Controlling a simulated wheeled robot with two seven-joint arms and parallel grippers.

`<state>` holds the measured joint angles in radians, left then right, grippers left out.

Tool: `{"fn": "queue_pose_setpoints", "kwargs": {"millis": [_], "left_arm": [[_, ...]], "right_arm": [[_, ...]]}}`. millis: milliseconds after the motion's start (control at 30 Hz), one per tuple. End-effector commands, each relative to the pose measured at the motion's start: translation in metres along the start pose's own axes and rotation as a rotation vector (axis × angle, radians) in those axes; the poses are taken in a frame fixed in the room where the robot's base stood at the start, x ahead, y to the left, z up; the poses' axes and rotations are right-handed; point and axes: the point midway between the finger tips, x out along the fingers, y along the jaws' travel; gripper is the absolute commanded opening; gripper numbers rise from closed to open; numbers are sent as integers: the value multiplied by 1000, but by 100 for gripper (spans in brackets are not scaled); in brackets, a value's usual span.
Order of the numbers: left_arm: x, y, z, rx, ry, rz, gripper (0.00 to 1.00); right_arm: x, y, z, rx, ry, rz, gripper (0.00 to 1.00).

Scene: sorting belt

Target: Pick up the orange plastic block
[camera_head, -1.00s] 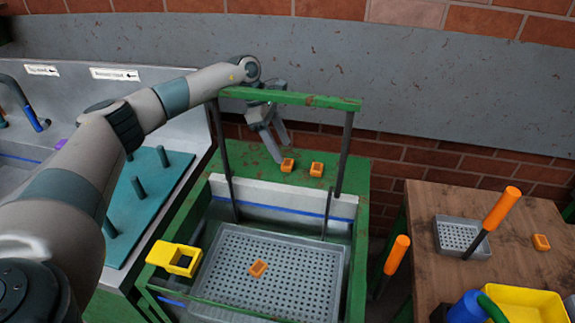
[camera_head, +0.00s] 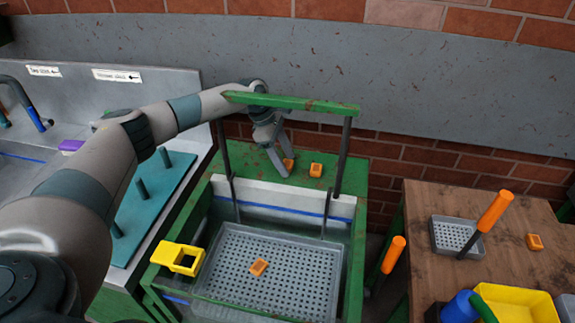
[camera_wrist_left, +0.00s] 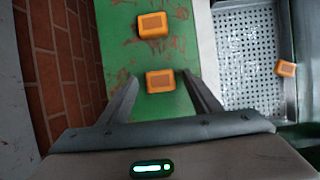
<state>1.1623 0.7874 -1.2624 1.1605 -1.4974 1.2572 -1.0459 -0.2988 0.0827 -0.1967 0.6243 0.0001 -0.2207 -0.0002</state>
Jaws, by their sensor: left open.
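Two orange blocks lie on the green surface behind the grey tray. The left one (camera_head: 289,164) is partly hidden by my gripper in the head view; in the wrist view this nearer block (camera_wrist_left: 160,81) lies between and just beyond the fingertips. The other block (camera_head: 316,170) sits to its right, farther off in the wrist view (camera_wrist_left: 152,25). A third orange block (camera_head: 259,267) lies in the perforated tray, and a fourth (camera_head: 535,242) on the wooden table. My left gripper (camera_head: 283,166) is open and empty, pointing down at the left block. My right gripper is not seen.
A green frame bar (camera_head: 290,102) on dark posts stands in front of my left wrist. A white board (camera_head: 285,201) separates the blocks from the grey perforated tray (camera_head: 215,290). A yellow bracket (camera_head: 165,254) sits on the tray's left edge. The green surface right of the blocks is clear.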

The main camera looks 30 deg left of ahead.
Motion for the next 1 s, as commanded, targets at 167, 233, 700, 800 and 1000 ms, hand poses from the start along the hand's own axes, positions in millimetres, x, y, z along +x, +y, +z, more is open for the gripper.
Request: {"fn": "queue_pose_setpoints", "kwargs": {"millis": [167,233,700,800,1000], "left_arm": [[0,0,0,0,0,0,58],[0,0,0,0,0,0,58],[-1,0,0,0,0,0,14],[-2,0,1,0,0,0,14],[-12,1,5,1,-2,2,14]], "right_arm": [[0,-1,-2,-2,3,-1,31],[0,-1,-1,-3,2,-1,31],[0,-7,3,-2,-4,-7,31],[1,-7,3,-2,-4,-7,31],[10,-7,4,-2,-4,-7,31]]}}
